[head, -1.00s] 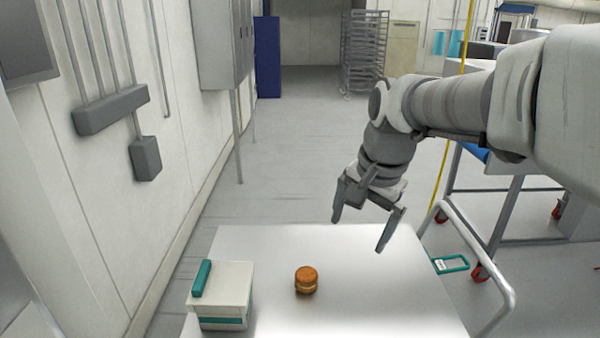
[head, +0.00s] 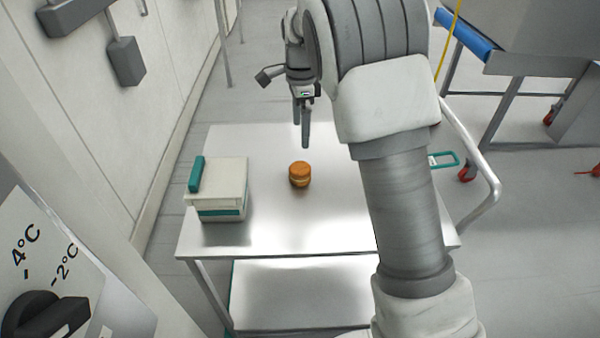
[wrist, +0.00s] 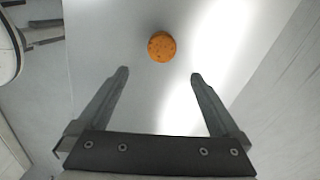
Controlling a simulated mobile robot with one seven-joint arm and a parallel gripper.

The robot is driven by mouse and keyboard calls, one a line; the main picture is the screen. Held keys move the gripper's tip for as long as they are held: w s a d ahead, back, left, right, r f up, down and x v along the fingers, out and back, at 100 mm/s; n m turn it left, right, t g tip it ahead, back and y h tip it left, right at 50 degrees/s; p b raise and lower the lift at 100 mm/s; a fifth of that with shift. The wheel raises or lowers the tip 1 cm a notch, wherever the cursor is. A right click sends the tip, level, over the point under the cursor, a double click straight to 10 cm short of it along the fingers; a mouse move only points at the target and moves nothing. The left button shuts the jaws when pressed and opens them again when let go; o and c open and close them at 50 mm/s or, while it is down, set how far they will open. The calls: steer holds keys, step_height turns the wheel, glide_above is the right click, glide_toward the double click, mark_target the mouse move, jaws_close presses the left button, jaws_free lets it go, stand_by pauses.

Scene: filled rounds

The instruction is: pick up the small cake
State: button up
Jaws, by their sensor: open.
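The small cake (head: 300,174) is a round, orange-brown, layered piece standing on the metal table (head: 330,222), right of a white box. In the wrist view the cake (wrist: 162,46) shows from above as an orange disc, ahead of the fingertips and roughly midway between them. My gripper (head: 304,132) is above the table, just behind the cake in the head view. In the wrist view my gripper (wrist: 159,76) has its two fingers well apart with nothing between them. The cake is apart from both fingers.
A white box with a teal handle (head: 219,188) stands on the table left of the cake. A lower shelf (head: 300,295) is under the tabletop. A trolley with a curved rail (head: 480,165) is at the right. The tabletop around the cake is clear.

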mark_target(301, 166)
step_height(301, 166, down, 10)
steer(key=shift+b, duration=0.4)
steer(key=shift+w+d+f, duration=0.1)
steer(key=shift+w+f, duration=0.05)
steer(key=shift+f, duration=1.15)
steer(key=shift+w+f, duration=0.1)
steer(key=shift+f, duration=1.2)
steer(key=c, duration=0.8)
steer(key=shift+o, duration=0.2)
steer(key=shift+r, duration=0.15)
steer(key=shift+r, duration=0.55)
step_height(301, 166, up, 3)
steer(key=shift+f, duration=0.2)
steer(key=s+d+r, duration=0.6)
steer(key=d+r, duration=0.1)
steer(key=d, duration=0.3)
